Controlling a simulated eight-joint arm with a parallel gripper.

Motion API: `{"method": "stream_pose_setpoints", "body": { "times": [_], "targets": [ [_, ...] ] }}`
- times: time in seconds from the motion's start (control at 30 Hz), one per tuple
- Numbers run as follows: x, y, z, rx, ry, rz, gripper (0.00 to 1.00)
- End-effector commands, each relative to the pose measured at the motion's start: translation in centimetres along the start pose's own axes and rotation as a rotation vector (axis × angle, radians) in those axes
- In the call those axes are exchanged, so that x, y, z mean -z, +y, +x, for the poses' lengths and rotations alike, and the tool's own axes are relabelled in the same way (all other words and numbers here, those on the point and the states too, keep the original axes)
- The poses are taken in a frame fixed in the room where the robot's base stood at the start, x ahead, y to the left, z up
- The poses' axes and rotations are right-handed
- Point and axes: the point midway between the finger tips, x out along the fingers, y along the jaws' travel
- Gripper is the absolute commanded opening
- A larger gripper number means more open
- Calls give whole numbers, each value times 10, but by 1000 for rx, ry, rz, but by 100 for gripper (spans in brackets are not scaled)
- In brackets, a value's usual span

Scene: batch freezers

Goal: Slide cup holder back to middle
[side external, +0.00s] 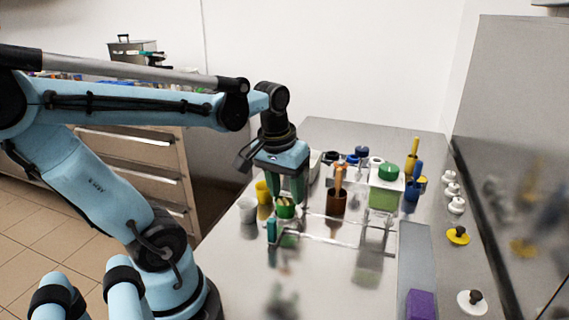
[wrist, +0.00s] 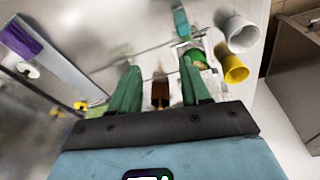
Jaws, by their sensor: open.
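The cup holder (wrist: 208,38) looks like a pale, clear frame around a green cup (side external: 285,208), at the left end of a metal rail (side external: 325,238). A teal upright piece (side external: 271,230) stands at its front left; it also shows in the wrist view (wrist: 181,22). My gripper (side external: 291,188) points down above the green cup, its green fingers partly hiding it. In the wrist view my gripper (wrist: 158,76) is open with nothing held; the right finger overlaps the green cup's edge. Whether it touches the holder cannot be told.
A brown cup (side external: 337,203) with utensils stands mid-rail, with a green container (side external: 384,196) to its right. White (side external: 247,211) and yellow (side external: 263,192) cups stand left of the holder. A grey tray (side external: 415,258) with a purple block (side external: 421,304) lies right. The front steel counter is clear.

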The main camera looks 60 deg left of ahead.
Motion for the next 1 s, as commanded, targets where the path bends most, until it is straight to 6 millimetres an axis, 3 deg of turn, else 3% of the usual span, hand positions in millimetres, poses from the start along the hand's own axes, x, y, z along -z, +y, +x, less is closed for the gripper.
{"method": "stream_pose_setpoints", "body": {
  "times": [0.13, 0.37, 1.0],
  "targets": [
    [0, -28, -5, 48, -129, -176, 47],
    [-3, -35, 0, 61, -169, -224, 47],
    [-15, -37, 72, 60, -166, -219, 47]
  ]
}}
